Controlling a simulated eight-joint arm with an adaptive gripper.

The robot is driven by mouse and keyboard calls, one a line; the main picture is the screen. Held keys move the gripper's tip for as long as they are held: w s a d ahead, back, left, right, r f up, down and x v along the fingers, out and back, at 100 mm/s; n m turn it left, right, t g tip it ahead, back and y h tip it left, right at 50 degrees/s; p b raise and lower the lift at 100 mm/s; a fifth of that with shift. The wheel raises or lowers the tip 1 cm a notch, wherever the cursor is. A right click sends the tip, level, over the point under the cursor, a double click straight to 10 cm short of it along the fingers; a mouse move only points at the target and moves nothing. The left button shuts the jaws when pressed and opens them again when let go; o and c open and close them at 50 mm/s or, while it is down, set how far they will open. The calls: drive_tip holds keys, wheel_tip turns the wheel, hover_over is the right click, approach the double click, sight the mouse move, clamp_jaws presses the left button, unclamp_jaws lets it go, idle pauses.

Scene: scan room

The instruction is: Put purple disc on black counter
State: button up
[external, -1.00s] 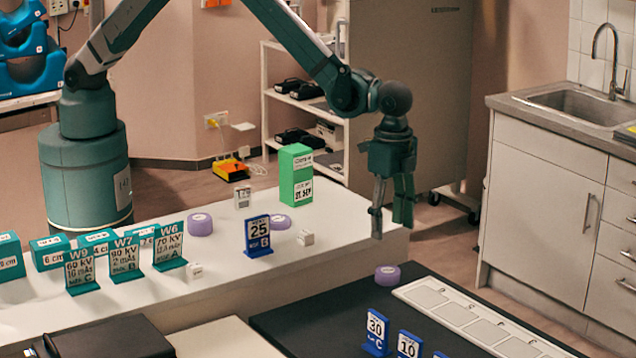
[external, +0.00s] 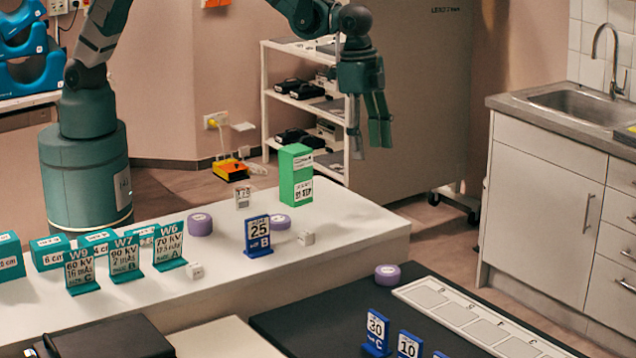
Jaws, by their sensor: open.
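A purple disc (external: 387,274) lies on the black counter (external: 325,310), near its back edge beside the pale slotted strip. Two more purple discs are on the white counter (external: 350,222): one (external: 199,224) near the middle, and one (external: 280,222) partly hidden behind the blue "25 B" sign. My gripper (external: 368,142) is open and empty.
Blue "25 B" sign (external: 258,236), green box (external: 296,175), small white cubes (external: 306,238) and teal sign cards (external: 168,247) stand on the white counter. Blue signs (external: 377,330) and the pale slotted strip (external: 470,318) occupy the black counter. Its left part is clear.

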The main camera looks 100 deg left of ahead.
drive_tip(key=s+a+r+n+t, duration=0.1)
drive_tip(key=s+a+r, duration=0.5)
drive_tip(key=s+r, duration=0.3)
drive_tip(key=s+a+r+n+t, duration=0.1)
drive_tip(key=s+a+r, duration=0.4)
drive_tip(key=s+r, duration=0.4)
drive_tip(key=s+a+f+n+t, duration=0.1)
drive_tip(key=s+a, duration=0.3)
drive_tip(key=s, duration=0.8)
drive_tip(key=s+a+f+n+t, duration=0.1)
drive_tip(key=s+a, duration=0.3)
drive_tip(key=s, duration=0.9)
drive_tip(key=shift+s+a+n+t, duration=0.2)
drive_tip(key=shift+s+n+t, duration=0.05)
drive_tip(key=shift+n+t, duration=0.5)
drive_tip(key=shift+f, duration=0.1)
